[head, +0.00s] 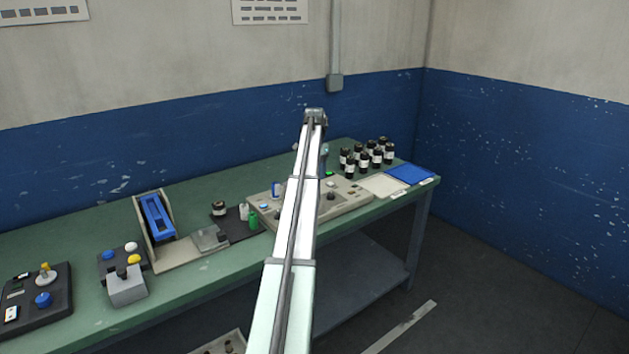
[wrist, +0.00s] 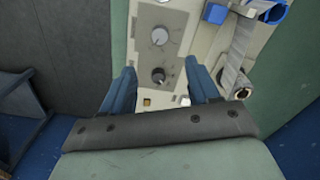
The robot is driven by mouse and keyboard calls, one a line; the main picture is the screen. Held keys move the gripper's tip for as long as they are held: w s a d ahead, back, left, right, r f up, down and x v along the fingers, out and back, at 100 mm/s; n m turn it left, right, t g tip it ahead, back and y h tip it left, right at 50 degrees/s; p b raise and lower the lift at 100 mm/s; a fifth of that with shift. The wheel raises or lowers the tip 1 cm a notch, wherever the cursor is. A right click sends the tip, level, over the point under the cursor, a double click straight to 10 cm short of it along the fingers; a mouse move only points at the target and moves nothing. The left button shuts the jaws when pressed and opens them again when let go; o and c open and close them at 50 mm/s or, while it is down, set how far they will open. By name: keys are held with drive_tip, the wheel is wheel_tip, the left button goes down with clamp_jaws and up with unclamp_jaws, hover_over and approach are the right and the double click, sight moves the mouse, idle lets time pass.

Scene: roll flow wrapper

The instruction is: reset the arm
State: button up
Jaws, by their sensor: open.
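My arm (head: 295,230) stretches from the bottom of the head view over the table toward the back wall. My gripper (wrist: 160,66) shows in the wrist view with its two blue fingers spread apart and nothing between them. The panel also shows in the head view (head: 350,203), partly hidden behind my arm. In the head view the gripper itself is mostly hidden by the arm, so its height above the panel is hard to tell.
The green table (head: 100,230) holds a blue cradle (head: 157,215), a dark box with coloured buttons (head: 126,280), several dark bottles (head: 364,163), a white sheet (head: 383,185) and a blue tray (head: 409,174). In the wrist view a grey strip (wrist: 238,60) lies right of the fingers.

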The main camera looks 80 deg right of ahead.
drive_tip(key=shift+r, duration=0.45)
drive_tip(key=shift+f, duration=0.1)
